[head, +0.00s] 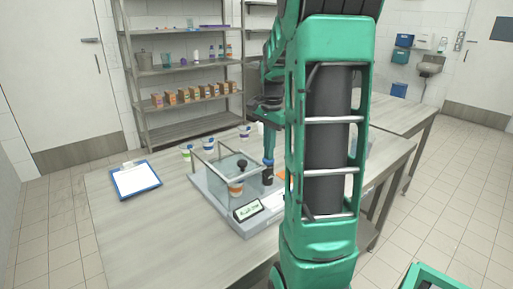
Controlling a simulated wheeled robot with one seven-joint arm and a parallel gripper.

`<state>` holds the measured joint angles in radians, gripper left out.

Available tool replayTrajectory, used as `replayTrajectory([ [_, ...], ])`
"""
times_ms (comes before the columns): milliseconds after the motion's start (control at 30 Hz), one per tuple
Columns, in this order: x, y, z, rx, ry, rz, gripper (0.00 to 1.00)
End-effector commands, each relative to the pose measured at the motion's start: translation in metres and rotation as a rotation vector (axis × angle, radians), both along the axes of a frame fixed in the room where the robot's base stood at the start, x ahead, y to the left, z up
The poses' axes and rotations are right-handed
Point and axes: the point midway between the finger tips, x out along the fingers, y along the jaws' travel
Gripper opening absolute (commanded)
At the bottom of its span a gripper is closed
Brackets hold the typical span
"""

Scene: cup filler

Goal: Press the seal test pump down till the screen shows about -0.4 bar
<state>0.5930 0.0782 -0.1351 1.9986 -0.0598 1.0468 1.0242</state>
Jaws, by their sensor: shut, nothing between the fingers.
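The seal test unit is a grey base (213,205) on the table, with a clear-walled chamber (213,172) that has a black knob (242,164) on its lid. A cup with an orange band (236,188) stands inside the chamber. The small screen (249,210) at the front is lit, but its figures are too small to read. The pump (267,176), a dark upright post, stands right of the chamber. My gripper (268,158) is shut, points down and is at the pump's top; I cannot tell whether it touches. My arm hides the unit's right side.
Several small cups (208,144) stand behind the unit. A blue clipboard (136,180) lies on the table (130,225) at the left. The front left of the table is clear. A metal shelf (185,105) with boxes and bottles stands at the back.

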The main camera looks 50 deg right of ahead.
Motion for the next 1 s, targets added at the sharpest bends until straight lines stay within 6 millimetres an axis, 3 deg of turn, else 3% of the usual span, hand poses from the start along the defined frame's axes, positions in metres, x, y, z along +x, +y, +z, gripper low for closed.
replayTrajectory([
  [467, -0.006, -0.003, -0.003, 0.007, 0.01, -0.012, 0.0],
  [667, -0.004, -0.004, 0.027, 0.0, 0.003, -0.008, 0.0],
  [1000, -0.003, -0.005, 0.1, -0.004, -0.003, -0.008, 0.0],
])
